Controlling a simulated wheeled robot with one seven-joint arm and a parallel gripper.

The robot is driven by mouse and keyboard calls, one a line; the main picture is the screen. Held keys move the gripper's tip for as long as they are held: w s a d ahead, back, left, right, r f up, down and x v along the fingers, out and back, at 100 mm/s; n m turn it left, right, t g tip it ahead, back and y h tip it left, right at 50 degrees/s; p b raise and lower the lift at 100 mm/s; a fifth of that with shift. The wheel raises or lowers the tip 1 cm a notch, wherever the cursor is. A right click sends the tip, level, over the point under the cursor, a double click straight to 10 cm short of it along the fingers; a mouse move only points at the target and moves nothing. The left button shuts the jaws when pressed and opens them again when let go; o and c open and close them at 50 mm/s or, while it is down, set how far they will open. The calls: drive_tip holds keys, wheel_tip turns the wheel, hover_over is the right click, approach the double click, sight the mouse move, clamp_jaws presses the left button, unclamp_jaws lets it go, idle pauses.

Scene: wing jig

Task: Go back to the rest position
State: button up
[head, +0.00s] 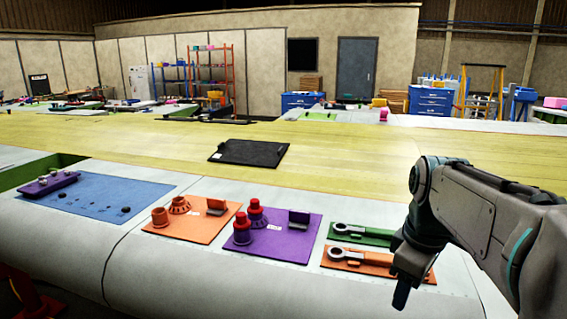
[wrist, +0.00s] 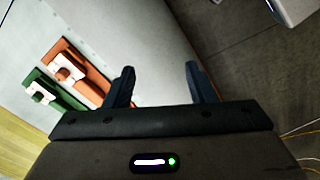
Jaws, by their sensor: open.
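My gripper (wrist: 160,85) is open and empty in the wrist view, with two dark fingers apart and nothing between them. In the head view my arm comes in from the right, and the gripper (head: 402,290) hangs down in front of the orange mat (head: 415,277), hiding part of it. The orange mat (wrist: 95,82) lies left of the fingers in the wrist view and holds a ratchet-like tool (head: 352,256). A green mat (head: 372,241) with a similar tool (head: 350,229) lies just behind it.
On the wing surface (head: 190,275) lie a purple mat (head: 285,245), another orange mat (head: 190,235) with parts, a blue mat (head: 95,200) and a black tray (head: 248,152). The wing's curved front edge drops to the floor (wrist: 245,65). The yellow surface (head: 350,155) beyond is mostly clear.

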drive_tip(key=s+a+f+m+t, duration=0.1)
drive_tip(key=s+a+f+m, duration=0.5)
drive_tip(key=s+f+m, duration=0.2)
drive_tip(key=shift+s+a+f+m+t, duration=0.3)
drive_tip(key=shift+a+f+m+t, duration=0.1)
drive_tip(key=shift+f, duration=0.45)
